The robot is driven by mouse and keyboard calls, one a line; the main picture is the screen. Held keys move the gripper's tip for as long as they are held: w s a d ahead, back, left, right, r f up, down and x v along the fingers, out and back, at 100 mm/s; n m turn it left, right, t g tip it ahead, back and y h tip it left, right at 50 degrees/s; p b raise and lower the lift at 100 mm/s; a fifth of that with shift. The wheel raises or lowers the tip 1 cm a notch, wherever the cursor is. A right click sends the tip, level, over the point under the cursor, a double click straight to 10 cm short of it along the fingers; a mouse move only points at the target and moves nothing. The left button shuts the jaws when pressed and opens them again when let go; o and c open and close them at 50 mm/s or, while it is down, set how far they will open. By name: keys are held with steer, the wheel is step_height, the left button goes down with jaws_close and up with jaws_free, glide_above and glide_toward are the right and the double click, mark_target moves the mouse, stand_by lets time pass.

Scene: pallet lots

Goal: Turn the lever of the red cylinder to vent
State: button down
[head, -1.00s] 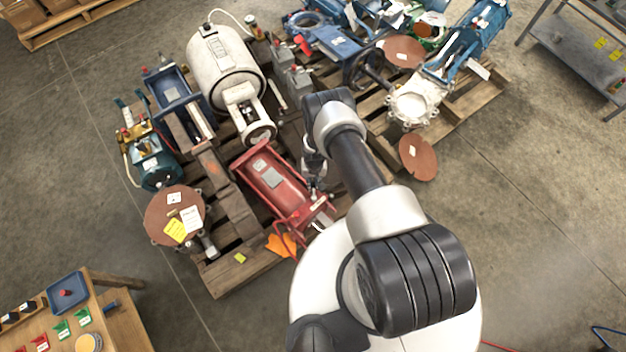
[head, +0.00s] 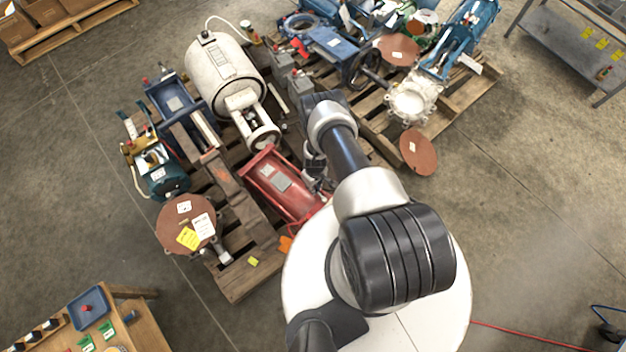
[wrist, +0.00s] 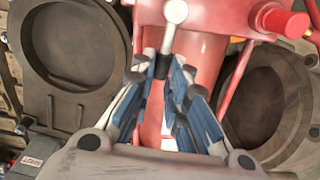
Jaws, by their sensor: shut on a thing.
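The red cylinder (head: 283,187) lies on the near part of the wooden pallet, partly behind my arm in the head view. In the wrist view its red body (wrist: 205,45) fills the upper middle. A lever with a pale round knob (wrist: 175,11) and a light stem stands out in front of it. My gripper (wrist: 164,66) is shut on the lever at a dark band below the knob, with a blue-padded finger on each side. In the head view my gripper (head: 317,182) is at the cylinder's right side, and its fingertips are hard to make out. The lever's marked positions cannot be read.
A white tank (head: 222,75) and a rusty round flange (head: 186,222) with tags share the pallet. In the wrist view a dark round flange (wrist: 75,58) stands at left, and a red fitting (wrist: 285,20) at upper right. Open floor lies right of the pallet.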

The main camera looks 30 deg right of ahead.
steer(key=shift+s+a+n, duration=0.15)
steer(key=shift+a+n, duration=0.2)
steer(key=shift+n, duration=0.35)
steer(key=c, duration=1.6)
jaws_free()
steer(key=shift+o, duration=0.2)
step_height(320, 180, up, 12)
steer(key=shift+d, duration=0.1)
